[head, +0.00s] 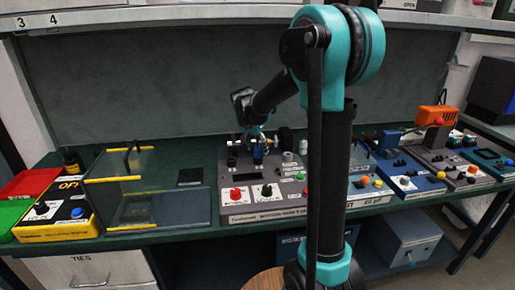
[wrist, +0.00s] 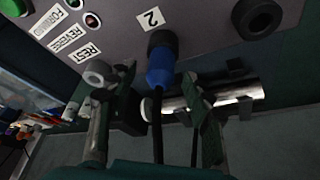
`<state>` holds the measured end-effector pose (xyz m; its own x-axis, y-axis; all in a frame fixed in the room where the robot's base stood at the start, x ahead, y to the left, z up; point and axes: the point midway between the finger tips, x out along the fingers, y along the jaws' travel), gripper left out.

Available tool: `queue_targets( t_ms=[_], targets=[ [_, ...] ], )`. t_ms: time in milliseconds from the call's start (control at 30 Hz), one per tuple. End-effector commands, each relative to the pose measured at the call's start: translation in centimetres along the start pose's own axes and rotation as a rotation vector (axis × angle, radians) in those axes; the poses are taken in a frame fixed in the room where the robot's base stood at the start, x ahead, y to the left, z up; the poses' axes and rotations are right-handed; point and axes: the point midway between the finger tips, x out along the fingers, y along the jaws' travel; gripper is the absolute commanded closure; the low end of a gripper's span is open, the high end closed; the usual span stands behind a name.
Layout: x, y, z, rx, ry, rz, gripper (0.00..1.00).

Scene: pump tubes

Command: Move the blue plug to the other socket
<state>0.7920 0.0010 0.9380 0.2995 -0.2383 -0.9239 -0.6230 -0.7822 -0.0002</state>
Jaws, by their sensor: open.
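The blue plug (wrist: 160,70) sits in the black socket beside a label "2" on a grey panel in the wrist view. A black cable (wrist: 157,125) runs from it toward me. A second black round socket (wrist: 258,17) is to the right and looks empty. My gripper (wrist: 148,84) is open, with one finger on each side of the plug and cable; there is visible space between the fingers and the plug. In the head view the blue plug (head: 258,155) shows small on the grey unit, just below my gripper (head: 254,137).
The grey unit (head: 240,209) has red and black knobs on its front. A clear box with yellow edges (head: 118,179) stands to its left. A metal cylinder in a holder (wrist: 235,92) lies right of the plug. Blue and grey units with buttons (head: 410,186) fill the bench's right side.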

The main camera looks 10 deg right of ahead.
Motion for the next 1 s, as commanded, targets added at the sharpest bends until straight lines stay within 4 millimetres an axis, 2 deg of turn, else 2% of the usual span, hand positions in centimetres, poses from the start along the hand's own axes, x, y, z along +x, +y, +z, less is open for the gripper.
queue_targets(
  t_ms=[267,667,700,900,1000],
  targets=[
    [0.11,0.02,0.01,0.0,0.0,0.0,0.49],
    [0.09,0.02,0.01,0.0,0.0,0.0,0.99],
    [0.09,0.02,0.01,0.0,0.0,0.0,0.75],
    [0.09,0.02,0.01,0.0,0.0,0.0,1.0],
    [0.09,0.02,0.01,0.0,0.0,0.0,1.0]
  ],
)
